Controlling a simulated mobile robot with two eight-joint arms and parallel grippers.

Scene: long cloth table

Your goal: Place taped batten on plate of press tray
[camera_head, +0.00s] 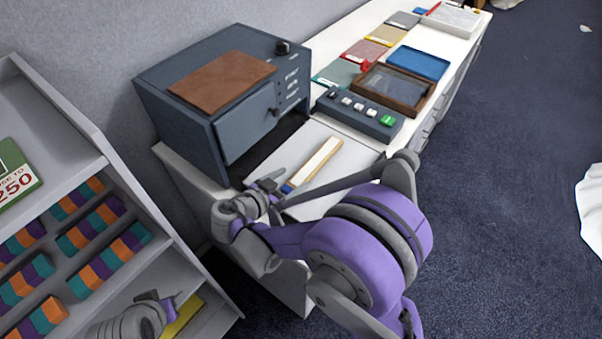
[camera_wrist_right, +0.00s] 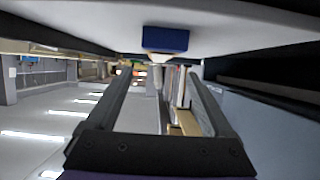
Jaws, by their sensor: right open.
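The taped batten (camera_head: 316,162), a pale wooden stick with a blue-taped end, appears to lie lengthwise on the light grey plate of the press tray (camera_head: 345,172). The tray extends in front of the dark grey press (camera_head: 225,100). My right gripper (camera_head: 272,187) is open and empty beside the blue end. In the right wrist view, which looks upside down, the blue end (camera_wrist_right: 165,40) rests against the pale plate (camera_wrist_right: 235,28), beyond the open fingers (camera_wrist_right: 160,78) and apart from them. My left gripper (camera_head: 165,302) is low at bottom left, partly cut off; its jaws are unclear.
The press door hangs open beside the tray. A button box (camera_head: 360,113) stands just behind the tray, with a brown frame (camera_head: 392,88) and a blue tray (camera_head: 418,62) farther along the table. A grey shelf (camera_head: 60,110) with coloured blocks stands at left.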

